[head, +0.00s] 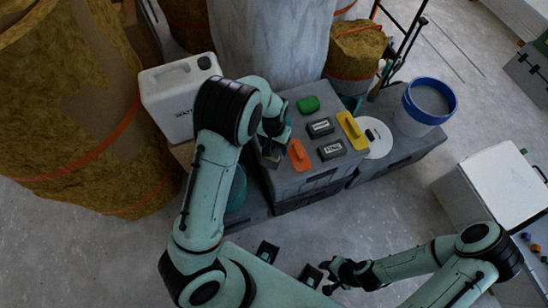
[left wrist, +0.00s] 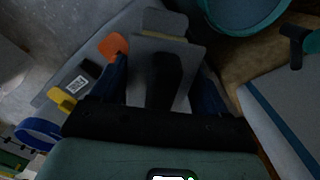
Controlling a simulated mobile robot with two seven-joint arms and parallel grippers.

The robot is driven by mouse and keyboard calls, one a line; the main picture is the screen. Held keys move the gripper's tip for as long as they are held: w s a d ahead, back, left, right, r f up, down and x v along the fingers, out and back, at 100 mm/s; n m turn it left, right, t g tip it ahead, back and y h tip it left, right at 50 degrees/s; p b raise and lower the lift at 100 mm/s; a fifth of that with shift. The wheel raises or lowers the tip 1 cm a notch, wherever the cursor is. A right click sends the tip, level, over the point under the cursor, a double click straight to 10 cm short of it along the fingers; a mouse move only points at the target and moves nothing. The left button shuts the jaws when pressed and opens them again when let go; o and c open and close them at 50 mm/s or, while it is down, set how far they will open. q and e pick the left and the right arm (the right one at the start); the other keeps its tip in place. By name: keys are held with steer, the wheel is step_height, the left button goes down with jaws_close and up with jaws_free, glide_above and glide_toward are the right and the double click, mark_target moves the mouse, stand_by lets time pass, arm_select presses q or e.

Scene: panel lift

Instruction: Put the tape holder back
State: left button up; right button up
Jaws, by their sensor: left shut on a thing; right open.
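My left gripper (head: 272,140) is over the left end of the grey toolbox top (head: 285,183), shut on a dark grey piece (head: 272,156). In the left wrist view a grey plate with a black middle part (left wrist: 165,75) sits between the fingers of my left gripper (left wrist: 164,90); it is probably the tape holder, but its shape is too dark to be sure. I cannot tell whether it touches the box top. My right gripper (head: 336,276) is open and empty, low at the front, well away from the box.
On the box top are an orange float (head: 299,154), a green piece (head: 308,104), two dark labelled blocks (head: 320,127) and a yellow tool (head: 352,130). A white canister (head: 181,96) stands left, a blue-rimmed bucket (head: 428,101) right. The floor at right is partly clear.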

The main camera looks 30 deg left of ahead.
arm_select(q)
step_height(320, 180, down, 10)
steer(key=shift+r+b, duration=0.15)
steer(key=shift+b, duration=0.2)
steer(key=o, duration=1.1)
step_height(320, 180, up, 12)
steer(key=shift+f+p, duration=0.15)
steer(key=shift+p, duration=0.4)
steer(key=s+d+f+g+h, duration=0.1)
steer(key=s+d+f, duration=0.1)
steer(key=s+f, duration=0.95)
steer(key=s+d+f+n+h, duration=0.1)
steer(key=s+d+f, duration=0.1)
steer(key=s, duration=0.2)
steer(key=s+d+f+n, duration=0.1)
steer(key=s+d+f, duration=0.1)
steer(key=s, duration=0.3)
steer(key=s+d+f+n+h, duration=0.1)
steer(key=s+d+f, duration=0.1)
steer(key=s+d, duration=0.2)
steer(key=shift+s+d+f+h, duration=0.15)
steer(key=shift+s+h, duration=0.15)
steer(key=shift+s, duration=0.05)
